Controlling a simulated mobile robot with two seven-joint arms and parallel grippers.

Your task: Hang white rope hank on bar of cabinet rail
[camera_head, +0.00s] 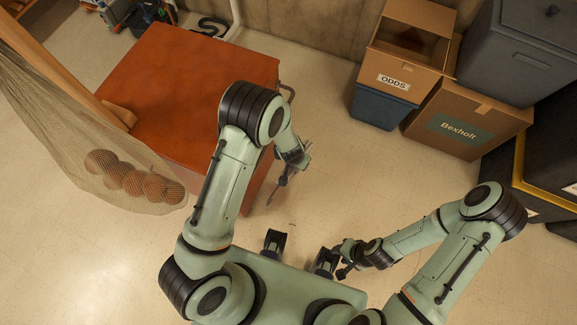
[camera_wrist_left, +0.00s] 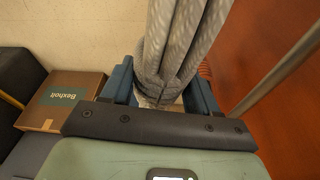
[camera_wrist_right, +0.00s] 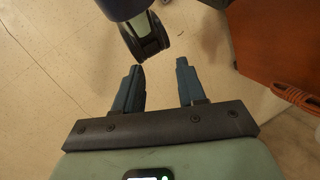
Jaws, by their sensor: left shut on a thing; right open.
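The white rope hank (camera_wrist_left: 182,45) shows in the left wrist view as a bundle of pale grey-white strands with a wrapped band. My left gripper (camera_wrist_left: 160,85) is shut on it at the band. The red-orange cabinet (camera_head: 190,85) stands at centre left in the head view, its rail (camera_head: 291,92) on its right side. In the left wrist view a metal bar (camera_wrist_left: 277,75) runs slanting right of the hank, apart from it in the picture. In the head view my left gripper (camera_head: 290,172) is beside the cabinet's right side. My right gripper (camera_wrist_right: 158,75) is open and empty, low over the floor.
A net (camera_head: 80,130) with several round balls hangs at the left. A box marked ODDS (camera_head: 395,65), a Bexholt box (camera_head: 465,125) and a grey bin (camera_head: 520,55) stand at the upper right. An orange braided thing (camera_wrist_right: 298,97) shows by the cabinet.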

